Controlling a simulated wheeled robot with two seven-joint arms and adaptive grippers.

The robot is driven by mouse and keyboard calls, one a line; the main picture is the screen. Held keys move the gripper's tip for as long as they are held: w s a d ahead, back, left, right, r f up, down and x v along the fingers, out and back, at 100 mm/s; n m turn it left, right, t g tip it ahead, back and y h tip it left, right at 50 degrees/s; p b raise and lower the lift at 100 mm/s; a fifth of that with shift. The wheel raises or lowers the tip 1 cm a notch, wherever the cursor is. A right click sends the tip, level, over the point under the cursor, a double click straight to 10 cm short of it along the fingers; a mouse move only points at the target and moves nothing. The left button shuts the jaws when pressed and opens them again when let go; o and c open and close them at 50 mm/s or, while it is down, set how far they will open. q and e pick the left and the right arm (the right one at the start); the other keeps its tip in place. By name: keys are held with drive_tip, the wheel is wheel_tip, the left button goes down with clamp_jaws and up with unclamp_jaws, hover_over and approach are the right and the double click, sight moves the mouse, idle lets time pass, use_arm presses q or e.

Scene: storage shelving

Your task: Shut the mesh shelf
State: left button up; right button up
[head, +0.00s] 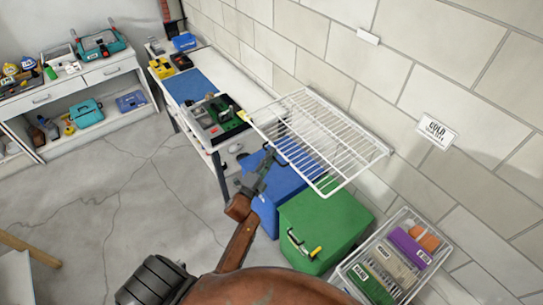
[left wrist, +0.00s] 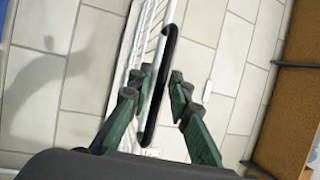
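The mesh shelf (head: 325,140) is a white wire rack on the block wall, folded out and roughly level above the bins. Its wires also show in the left wrist view (left wrist: 150,40). A black handle (left wrist: 167,50) runs along its front rail. My left gripper (head: 270,160) is at the middle of that front edge. In the left wrist view its green-grey fingers (left wrist: 161,78) stand open on either side of the handle and rail, with small gaps. My right gripper is not in view.
A green bin (head: 325,225) and a blue bin (head: 285,180) stand below the shelf. A wire basket (head: 350,270) with packets is at lower right. A workbench (head: 240,80) with tools adjoins on the left.

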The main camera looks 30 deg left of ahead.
use_arm(q)
clamp_jaws()
drive_tip(key=shift+r, duration=0.1)
